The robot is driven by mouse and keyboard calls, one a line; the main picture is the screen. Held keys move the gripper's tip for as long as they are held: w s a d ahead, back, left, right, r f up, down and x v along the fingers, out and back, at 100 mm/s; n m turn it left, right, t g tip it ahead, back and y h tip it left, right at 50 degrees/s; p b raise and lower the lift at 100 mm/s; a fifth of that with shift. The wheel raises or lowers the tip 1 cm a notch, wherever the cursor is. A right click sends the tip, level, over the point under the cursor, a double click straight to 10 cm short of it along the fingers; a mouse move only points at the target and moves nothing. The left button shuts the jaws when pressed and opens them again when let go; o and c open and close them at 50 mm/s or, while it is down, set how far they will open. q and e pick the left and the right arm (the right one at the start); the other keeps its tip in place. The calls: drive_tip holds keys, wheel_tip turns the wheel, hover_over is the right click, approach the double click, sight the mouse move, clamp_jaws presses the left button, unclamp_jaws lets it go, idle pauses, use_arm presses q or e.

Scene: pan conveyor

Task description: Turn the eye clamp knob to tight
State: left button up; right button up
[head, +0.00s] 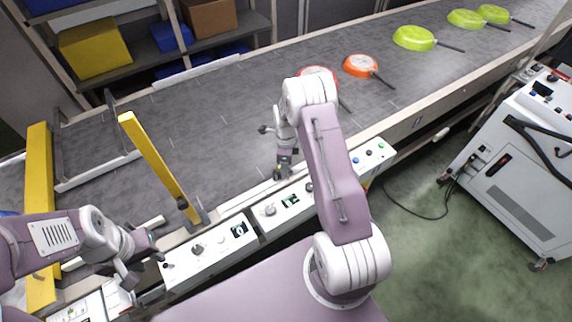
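My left gripper (143,265) is at the lower left, above the front rail and beside the left control box. Its fingers look spread apart, with nothing seen between them. My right arm crosses the middle of the view. Its gripper (283,168) points down at the belt's near edge, by a small dark part with a yellowish spot; its fingers are too small to read. I cannot pick out the eye clamp knob for certain. A small dark fitting (183,203) sits at the foot of a leaning yellow bar (155,160), apart from both grippers.
The grey conveyor belt (215,125) runs to the upper right, carrying orange pans (360,65) and green pans (414,38). Control boxes with knobs (205,252) line the near edge. A white machine (515,150) stands right. Shelves with boxes (94,48) stand behind.

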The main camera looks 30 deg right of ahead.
wheel_tip(320, 180, up, 9)
drive_tip(key=b, duration=0.1)
idle(0.3)
drive_tip(key=shift+a, duration=0.1)
drive_tip(key=s+a+r+n+t, duration=0.1)
drive_tip(key=s+a+r+n, duration=0.35)
drive_tip(key=a+r, duration=0.4)
drive_tip(key=s+a+f+n, duration=0.2)
drive_tip(key=s+f+n, duration=0.1)
drive_tip(key=s+n, duration=1.1)
drive_tip(key=n, duration=0.6)
drive_tip(key=shift+s, duration=0.2)
